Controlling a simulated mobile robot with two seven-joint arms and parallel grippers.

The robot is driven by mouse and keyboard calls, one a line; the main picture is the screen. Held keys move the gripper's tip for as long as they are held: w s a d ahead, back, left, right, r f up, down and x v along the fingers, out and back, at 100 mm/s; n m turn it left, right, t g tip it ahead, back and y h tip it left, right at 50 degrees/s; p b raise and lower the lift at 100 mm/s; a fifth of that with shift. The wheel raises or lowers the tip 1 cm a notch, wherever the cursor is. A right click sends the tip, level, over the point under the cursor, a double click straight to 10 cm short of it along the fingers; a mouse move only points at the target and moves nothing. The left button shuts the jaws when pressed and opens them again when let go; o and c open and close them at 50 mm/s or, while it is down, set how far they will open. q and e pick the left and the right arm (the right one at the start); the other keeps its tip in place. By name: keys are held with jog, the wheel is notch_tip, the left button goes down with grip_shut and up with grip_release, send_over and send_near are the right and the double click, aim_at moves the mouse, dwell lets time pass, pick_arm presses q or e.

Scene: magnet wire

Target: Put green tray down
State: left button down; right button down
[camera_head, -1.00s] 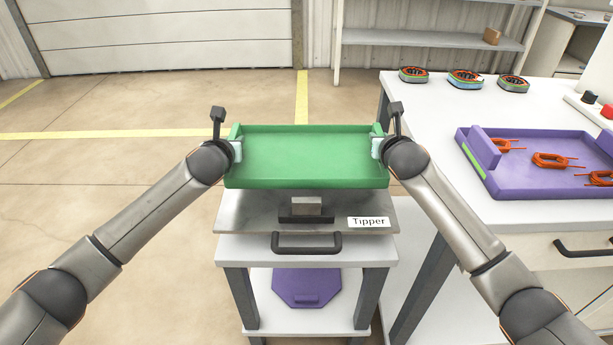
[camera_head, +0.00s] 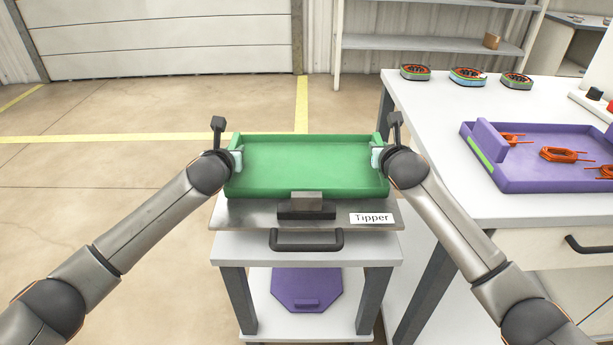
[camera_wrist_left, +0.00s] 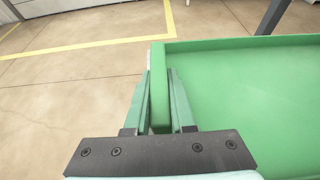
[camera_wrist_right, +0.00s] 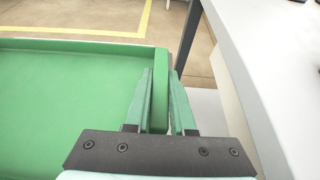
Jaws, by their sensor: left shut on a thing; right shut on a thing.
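The green tray (camera_head: 310,165) is empty and looks level in the head view, over the metal top plate of the cart labelled Tipper (camera_head: 371,218). I cannot tell whether its underside touches the plate. My left gripper (camera_head: 237,160) is shut on the tray's left wall, which shows between the fingers in the left wrist view (camera_wrist_left: 160,100). My right gripper (camera_head: 378,158) is shut on the tray's right wall, also seen between the fingers in the right wrist view (camera_wrist_right: 160,95).
A metal block (camera_head: 307,203) and a black handle (camera_head: 306,240) are at the cart's front. A white table (camera_head: 440,120) stands close on the right, with a purple tray (camera_head: 535,183) of orange wire coils and several round devices (camera_head: 467,77). Floor on the left is clear.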

pick_arm(q)
jog(key=shift+f, duration=0.45)
pick_arm(e)
jog(key=shift+f, duration=0.4)
pick_arm(q)
jog(key=c, duration=0.8)
grip_release()
jog(key=shift+r, duration=0.15)
pick_arm(e)
jog(key=c, duration=0.8)
grip_release()
jog(key=shift+r, duration=0.15)
pick_arm(q)
jog(key=shift+o, duration=0.2)
pick_arm(e)
jog(key=shift+o, duration=0.2)
pick_arm(q)
jog(key=v, duration=1.2)
pick_arm(e)
jog(key=shift+s+r, duration=0.1)
jog(key=shift+s, duration=0.2)
jog(key=v, duration=1.1)
jog(key=shift+s, duration=0.2)
pick_arm(q)
jog(key=shift+r, duration=0.15)
pick_arm(e)
jog(key=shift+r, duration=0.25)
